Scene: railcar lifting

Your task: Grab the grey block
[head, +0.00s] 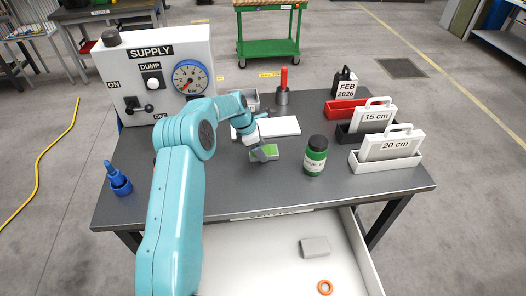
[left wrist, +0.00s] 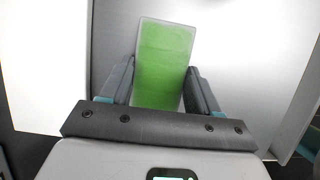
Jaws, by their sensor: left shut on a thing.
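A grey block (head: 315,246) lies in the open white drawer at the front, well apart from my gripper. My left gripper (head: 263,155) is at the middle of the tabletop, shut on a green-faced block (head: 270,151) with pale grey edges. In the left wrist view the green-faced block (left wrist: 163,65) stands between the two fingers of my left gripper (left wrist: 160,90). I cannot tell whether it touches the tabletop. My right gripper is not in view.
An orange ring (head: 325,287) lies in the drawer (head: 265,260). A white plate (head: 280,126) lies behind, the supply panel (head: 155,75) back left, and labelled blocks in trays (head: 388,164) at right.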

